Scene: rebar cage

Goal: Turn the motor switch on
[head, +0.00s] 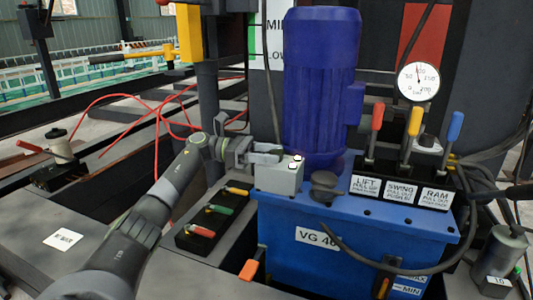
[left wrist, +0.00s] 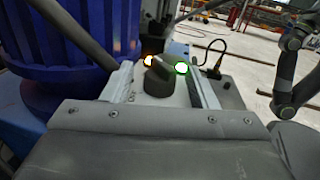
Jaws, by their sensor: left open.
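The motor switch is a dark rotary knob (left wrist: 158,80) with a grey pointer. It sits on a light grey box (head: 279,178) on top of the blue power unit (head: 300,243). My right gripper is not in view.
A tall blue motor (head: 320,85) stands close behind the box. Levers (head: 412,125) with red, yellow and blue handles stand to the right. A black block with coloured handles (head: 212,222) lies left of the box. A black cap (head: 323,185) and a hose are nearby.

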